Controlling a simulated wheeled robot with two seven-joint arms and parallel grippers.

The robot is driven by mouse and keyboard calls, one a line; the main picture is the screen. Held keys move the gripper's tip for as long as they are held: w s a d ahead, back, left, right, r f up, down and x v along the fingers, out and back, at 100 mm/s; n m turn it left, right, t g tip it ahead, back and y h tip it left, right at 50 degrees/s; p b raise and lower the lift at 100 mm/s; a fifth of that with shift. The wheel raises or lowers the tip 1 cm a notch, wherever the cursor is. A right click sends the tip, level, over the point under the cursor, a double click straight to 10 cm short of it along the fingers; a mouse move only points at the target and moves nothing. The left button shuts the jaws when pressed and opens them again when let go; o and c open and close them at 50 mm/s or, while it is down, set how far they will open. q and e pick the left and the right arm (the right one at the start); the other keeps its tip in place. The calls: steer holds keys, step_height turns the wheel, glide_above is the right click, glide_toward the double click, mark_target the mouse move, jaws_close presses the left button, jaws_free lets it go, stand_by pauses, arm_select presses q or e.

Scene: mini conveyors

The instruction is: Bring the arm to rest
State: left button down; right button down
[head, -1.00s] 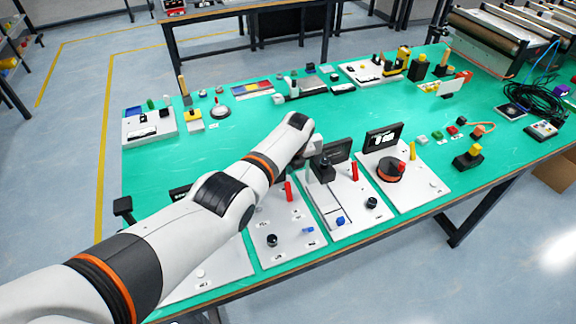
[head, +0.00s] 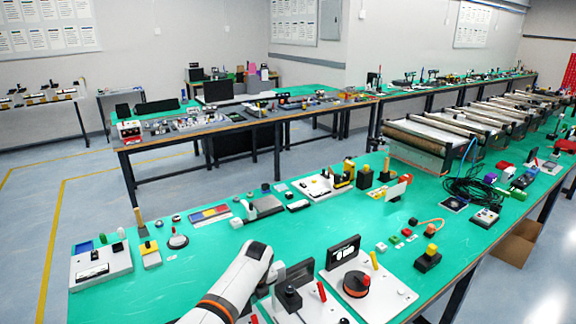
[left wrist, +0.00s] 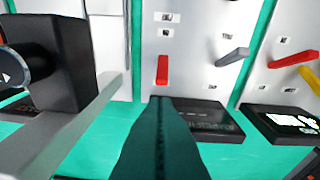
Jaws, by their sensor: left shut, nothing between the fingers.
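My left arm (head: 232,284) comes in from the bottom of the head view and reaches over the front of the green table (head: 215,262). My left gripper (left wrist: 160,103) shows in the left wrist view as a dark pair of fingers, shut with nothing between them. It is above the table, close to a white panel (left wrist: 190,82) with a red lever (left wrist: 162,70) and a black display box (left wrist: 208,121). In the head view the gripper is mostly hidden by the wrist. I cannot tell whether it touches anything. My right gripper is in neither view.
A black block (left wrist: 62,62) with a round end stands left of the gripper. A white panel with an orange-black dial (head: 356,284) is to the right. Small devices line the table's far side; mini conveyors (head: 419,142) stand farther back. The table's middle is largely clear.

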arm_select(q)
steer(key=s+a+f+n+h, duration=0.15)
steer(key=s+f+n, duration=0.25)
steer(key=s+n, duration=0.45)
steer(key=s+a+f+n, duration=0.25)
steer(key=s+n, duration=0.35)
steer(key=s, duration=0.5)
steer(key=s+a+r+n+t, duration=0.1)
steer(key=s+a+r+n, duration=0.1)
steer(key=s+r+n, duration=0.35)
steer(key=s+a+r+n, duration=0.1)
steer(key=s+r+n, duration=0.1)
steer(key=s, duration=0.7)
steer(key=s+a+r+n+t, duration=0.1)
steer(key=s+a+r+n, duration=0.2)
steer(key=s, duration=0.5)
step_height(320, 180, down, 35)
steer(key=s+d+n+g+b, duration=0.1)
steer(key=g+b, duration=0.1)
steer(key=b, duration=0.5)
steer(key=s+a+f+b, duration=0.1)
steer(key=s+f+b, duration=0.1)
steer(key=s+f, duration=0.6)
steer(key=s+a+f+g+b, duration=0.1)
steer(key=s+f+b, duration=0.2)
steer(key=s+f, duration=0.5)
step_height(320, 180, down, 4)
steer(key=shift+a+b, duration=0.35)
